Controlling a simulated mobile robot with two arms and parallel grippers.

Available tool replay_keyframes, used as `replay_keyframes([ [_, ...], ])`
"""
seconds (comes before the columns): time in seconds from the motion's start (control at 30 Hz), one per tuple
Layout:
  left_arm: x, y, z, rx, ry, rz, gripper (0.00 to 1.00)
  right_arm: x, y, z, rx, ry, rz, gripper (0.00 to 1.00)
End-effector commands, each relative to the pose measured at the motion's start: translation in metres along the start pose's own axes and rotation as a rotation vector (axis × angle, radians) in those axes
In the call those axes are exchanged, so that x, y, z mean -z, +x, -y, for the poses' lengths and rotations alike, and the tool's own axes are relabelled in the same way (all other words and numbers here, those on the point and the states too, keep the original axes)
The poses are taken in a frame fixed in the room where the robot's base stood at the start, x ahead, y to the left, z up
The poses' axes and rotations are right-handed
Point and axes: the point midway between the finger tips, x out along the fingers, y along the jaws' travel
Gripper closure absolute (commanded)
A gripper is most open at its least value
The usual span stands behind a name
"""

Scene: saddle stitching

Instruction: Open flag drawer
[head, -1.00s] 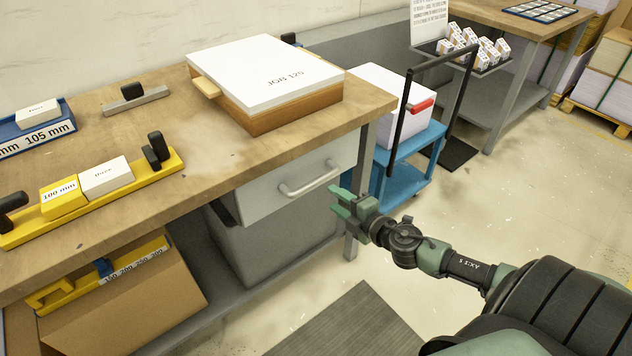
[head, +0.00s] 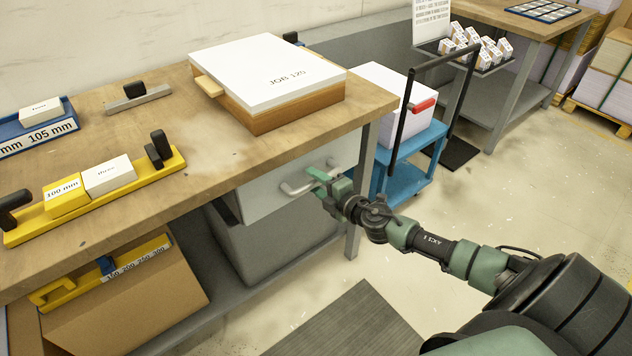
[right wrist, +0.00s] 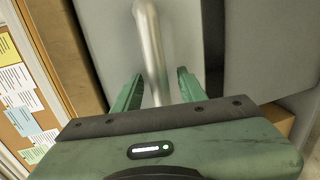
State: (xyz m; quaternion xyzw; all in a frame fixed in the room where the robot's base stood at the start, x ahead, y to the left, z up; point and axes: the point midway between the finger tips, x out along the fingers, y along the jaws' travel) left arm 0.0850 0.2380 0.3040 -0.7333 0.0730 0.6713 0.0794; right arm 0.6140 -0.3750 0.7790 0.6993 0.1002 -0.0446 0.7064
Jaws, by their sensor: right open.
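The drawer (head: 262,198) is a light grey front under the wooden worktop, with a bar handle (head: 294,190) across it. It looks shut or nearly shut; I cannot tell exactly. My right gripper (head: 318,180) is at the handle, its green fingers open. In the right wrist view the handle (right wrist: 151,50) runs between the two open fingers (right wrist: 157,92), one on each side, with gaps showing. The right part of the handle is partly hidden by the gripper in the head view. My left gripper is not in view.
The wooden worktop (head: 215,150) overhangs the drawer and carries a white-topped JOB 120 box (head: 270,75) and a yellow gauge (head: 130,182). A grey bin (head: 275,250) stands below. A blue cart (head: 412,160) is at the right.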

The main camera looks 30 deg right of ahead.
Motion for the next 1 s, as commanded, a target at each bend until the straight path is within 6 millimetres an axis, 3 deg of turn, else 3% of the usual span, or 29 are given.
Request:
replay_keyframes([
  [0.07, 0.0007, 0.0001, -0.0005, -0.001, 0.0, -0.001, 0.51, 0.0, -0.0001, 0.0, 0.0, 0.0, 0.0, 0.62],
  [0.2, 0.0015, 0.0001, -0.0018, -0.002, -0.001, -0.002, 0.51, -0.0001, -0.0002, 0.0, 0.0, 0.001, 0.0, 1.0],
  [1.0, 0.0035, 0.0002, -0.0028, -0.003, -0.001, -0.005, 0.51, -0.0002, -0.0005, 0.0008, 0.001, 0.001, 0.001, 1.0],
])
